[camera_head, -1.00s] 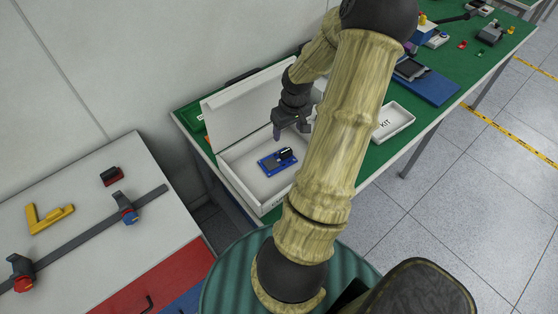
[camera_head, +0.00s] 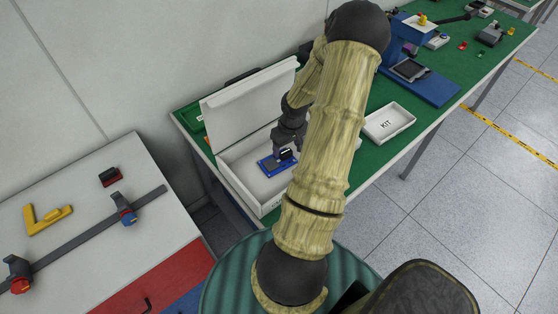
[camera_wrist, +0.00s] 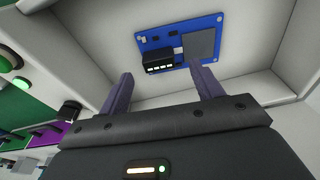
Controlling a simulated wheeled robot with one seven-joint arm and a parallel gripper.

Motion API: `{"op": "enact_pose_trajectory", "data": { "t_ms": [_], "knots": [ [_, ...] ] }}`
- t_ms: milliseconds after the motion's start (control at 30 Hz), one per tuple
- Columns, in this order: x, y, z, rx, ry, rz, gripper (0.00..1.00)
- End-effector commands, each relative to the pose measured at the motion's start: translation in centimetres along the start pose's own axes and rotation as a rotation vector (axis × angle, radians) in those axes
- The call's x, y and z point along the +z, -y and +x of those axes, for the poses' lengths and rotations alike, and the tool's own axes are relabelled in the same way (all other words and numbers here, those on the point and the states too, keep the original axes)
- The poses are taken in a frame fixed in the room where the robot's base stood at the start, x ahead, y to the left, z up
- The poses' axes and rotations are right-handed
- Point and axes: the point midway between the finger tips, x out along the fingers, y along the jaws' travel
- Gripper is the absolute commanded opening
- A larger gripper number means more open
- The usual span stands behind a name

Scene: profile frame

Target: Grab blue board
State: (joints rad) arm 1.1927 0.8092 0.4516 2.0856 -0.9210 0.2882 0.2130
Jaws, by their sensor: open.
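The blue board (camera_head: 268,167) lies flat on the floor of an open white box (camera_head: 233,184). In the wrist view the blue board (camera_wrist: 158,39) carries a black connector block with several light contacts and a grey square part. My gripper (camera_head: 283,157) is inside the box, over the board's right part in the head view. In the wrist view my gripper (camera_wrist: 164,84) has its two purple fingers spread apart with nothing between them. The fingertips lie just below the board in that picture. I cannot tell the exact height of the fingertips above it.
The box walls surround my gripper, and its raised lid (camera_head: 240,105) stands behind. A white KIT tray (camera_head: 389,124) lies to the right on the green table (camera_head: 440,120). A blue stand (camera_head: 432,86) is farther right. A bench with clamps (camera_head: 90,225) is at left.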

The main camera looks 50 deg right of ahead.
Motion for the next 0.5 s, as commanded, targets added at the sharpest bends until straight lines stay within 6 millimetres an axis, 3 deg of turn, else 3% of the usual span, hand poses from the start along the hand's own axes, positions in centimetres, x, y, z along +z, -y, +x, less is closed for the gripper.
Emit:
{"op": "enact_pose_trajectory", "data": {
  "t_ms": [100,200,500],
  "knots": [
    [0.1,-0.1,2.1,-0.002,0.002,-0.002,0.65],
    [0.1,-0.1,3.0,-0.001,0.0,-0.002,0.65],
    [0.1,-0.1,3.1,0.0,0.0,0.0,0.65]
  ]
}}
